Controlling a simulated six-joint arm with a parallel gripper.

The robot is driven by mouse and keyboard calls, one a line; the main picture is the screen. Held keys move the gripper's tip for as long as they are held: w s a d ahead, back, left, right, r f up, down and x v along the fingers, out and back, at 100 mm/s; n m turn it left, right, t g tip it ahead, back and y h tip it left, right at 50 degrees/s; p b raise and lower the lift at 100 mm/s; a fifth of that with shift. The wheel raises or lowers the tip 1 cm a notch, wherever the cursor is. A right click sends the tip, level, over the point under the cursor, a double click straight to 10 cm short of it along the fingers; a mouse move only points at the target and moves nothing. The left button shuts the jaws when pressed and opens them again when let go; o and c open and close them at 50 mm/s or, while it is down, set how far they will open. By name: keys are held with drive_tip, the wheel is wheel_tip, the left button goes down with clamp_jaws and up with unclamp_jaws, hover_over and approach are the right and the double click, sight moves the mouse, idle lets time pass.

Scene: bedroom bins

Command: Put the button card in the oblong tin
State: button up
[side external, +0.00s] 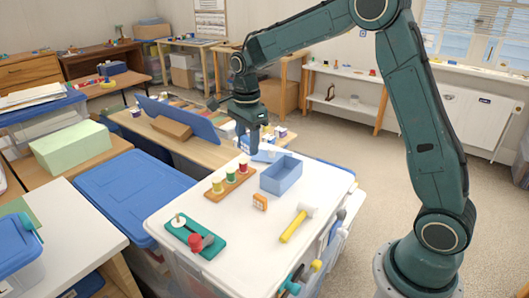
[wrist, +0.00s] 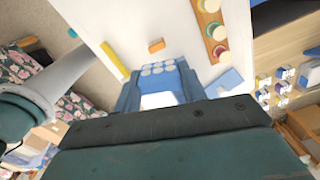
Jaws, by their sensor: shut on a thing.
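My gripper (side external: 249,148) is pointed down over the far part of the white tabletop, behind and left of the oblong tin in the side view. The tin (side external: 282,178) is an open blue box on the tabletop. In the wrist view, the button card (wrist: 160,67), bluish with rows of pale round buttons, sits between the fingertips of my gripper (wrist: 160,76), which is shut on it. I cannot make out the card clearly in the side view. The tin is not clearly separable from the blue fingers in the wrist view.
A board with coloured spools (side external: 230,180) stands left of the tin. An orange block (side external: 260,202), a yellow-handled mallet (side external: 297,224) and a green tray (side external: 195,238) lie nearer. A light blue flat thing (side external: 266,156) lies behind the tin.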

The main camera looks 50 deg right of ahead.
drive_tip(key=d+m, duration=0.9)
drive_tip(key=d, duration=0.5)
drive_tip(key=m, duration=0.1)
approach(280, 172)
drive_tip(key=shift+s+a+f, duration=0.5)
drive_tip(key=shift+a+f, duration=0.3)
drive_tip(key=shift+f, duration=0.15)
drive_tip(key=shift+s+a+f, duration=0.5)
drive_tip(key=shift+a+f, duration=0.25)
drive_tip(key=shift+f, duration=0.25)
drive_tip(key=shift+s+a+f, duration=0.5)
drive_tip(key=shift+a+f, duration=0.3)
drive_tip(key=shift+f, duration=0.15)
drive_tip(key=shift+f, duration=0.15)
drive_tip(key=o, duration=1)
drive_tip(key=shift+c, duration=0.2)
wheel_tip(280, 172, up, 12)
